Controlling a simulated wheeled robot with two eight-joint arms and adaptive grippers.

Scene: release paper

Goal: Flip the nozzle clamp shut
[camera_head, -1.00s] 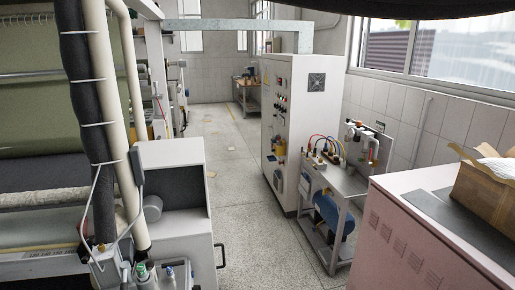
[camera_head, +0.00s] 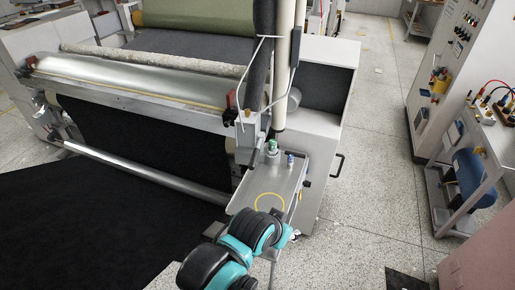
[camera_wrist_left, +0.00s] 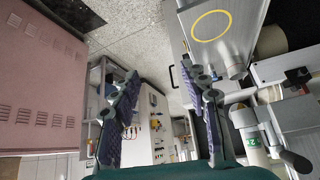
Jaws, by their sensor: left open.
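I cannot pick out the nozzle clamp for certain. In the head view a red fitting (camera_head: 231,107) sits at the right end of the machine's metal roller. In the left wrist view a white cylinder (camera_wrist_left: 255,143) with a green label and a grey lever-like part (camera_wrist_left: 296,161) show at the lower right. My left gripper (camera_wrist_left: 162,72) is open, with nothing between its fingers. In the head view my left arm is at the bottom centre, in front of the metal tray (camera_head: 245,191). My right gripper is not in view.
A green-topped bottle (camera_head: 272,147) and a small blue-capped bottle (camera_head: 290,160) stand on the tray beside a yellow ring (camera_head: 270,201). A white cabinet (camera_head: 325,140) with a black handle is behind. Open floor lies to its right, before a grey cart (camera_head: 480,170).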

